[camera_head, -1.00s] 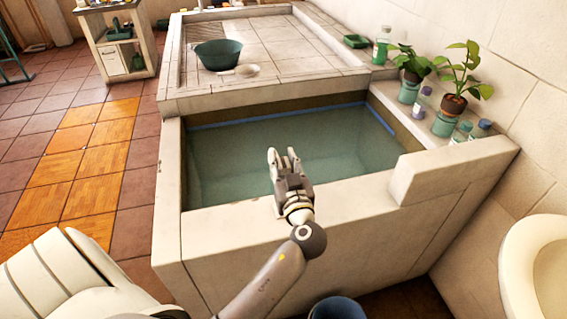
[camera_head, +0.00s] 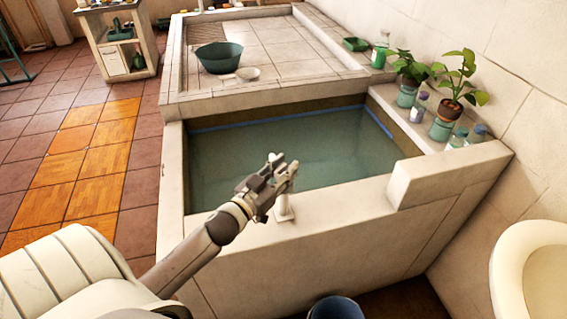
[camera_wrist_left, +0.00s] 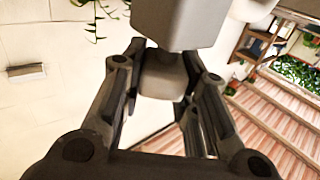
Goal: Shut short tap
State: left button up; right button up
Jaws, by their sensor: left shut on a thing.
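The short tap (camera_head: 284,210) is a pale post that stands on the front rim of the water-filled basin (camera_head: 215,222). My left gripper (camera_head: 281,168) is at the top of the tap, reaching in from the left, and hides part of it. In the left wrist view, a pale grey block of the tap (camera_wrist_left: 180,20) fills the top centre. A smaller rounded part under it sits between the fingers of my left gripper (camera_wrist_left: 162,72), which is shut on it. My right gripper is not in view.
Potted plants (camera_head: 452,95) and small bottles (camera_head: 418,108) stand on the right ledge. A dark green basin (camera_head: 220,57) and a pale dipper (camera_head: 248,73) are on the tiled slab behind. A blue bucket (camera_head: 336,309) is on the floor in front. A white bowl (camera_head: 530,270) is at right.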

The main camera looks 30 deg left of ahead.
pick_arm(q)
jog(key=m+h, duration=0.2)
jog(key=shift+a+r+h+p, duration=0.15)
jog(key=shift+h+p, duration=0.2)
jog(key=shift+h, duration=0.05)
jog(key=m+g+h, duration=0.1)
jog(key=h, duration=0.1)
jog(key=shift+w+m+h, duration=0.1)
jog(key=shift+m+h, duration=0.2)
jog(key=shift+m, duration=0.1)
jog(key=m+g+h+b, duration=0.1)
jog(key=m+g+h, duration=0.1)
jog(key=h, duration=0.1)
jog(key=shift+f+m+h+b, duration=0.2)
jog(key=shift+m+h+b, duration=0.1)
jog(key=shift+b, duration=0.05)
jog(key=shift+r+m+g+h+b, duration=0.1)
jog(key=shift+m+g+h+b, duration=0.3)
jog(key=shift+m+g+h, duration=0.3)
jog(key=o, duration=1)
jog(key=shift+o, duration=0.2)
